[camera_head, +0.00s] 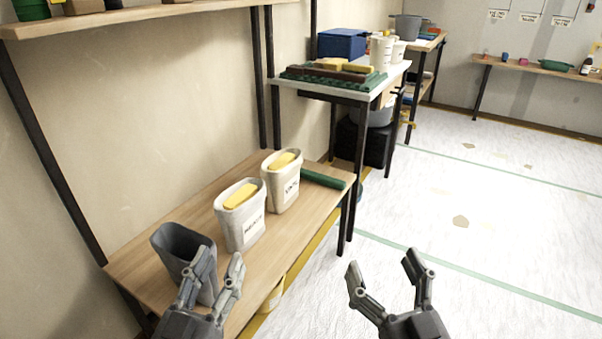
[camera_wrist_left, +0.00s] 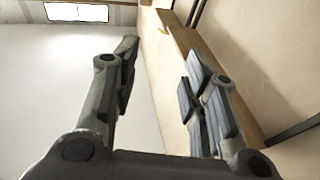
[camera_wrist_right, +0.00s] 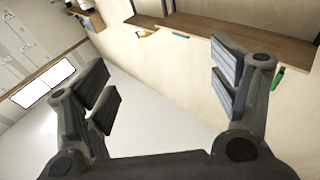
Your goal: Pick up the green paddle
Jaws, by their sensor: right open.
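A long dark green piece (camera_head: 322,178) lies on the wooden bench (camera_head: 145,268), behind the two white bins; I cannot tell whether it is the paddle. A flat green object (camera_head: 556,65) on the far right shelf is too small to identify. My left gripper (camera_head: 222,259) is open and empty, in front of the grey bin at the bench's near end. My right gripper (camera_head: 383,263) is open and empty above the floor, right of the bench and apart from both green objects. In the right wrist view a small green object (camera_wrist_right: 277,77) shows beside a finger.
A grey bin (camera_head: 172,244) and two white bins with yellow contents, one nearer (camera_head: 240,225) and one farther (camera_head: 284,190), line the bench. A white table (camera_head: 385,82) with a blue box (camera_head: 342,43) stands beyond. The floor (camera_head: 450,205) at right is open.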

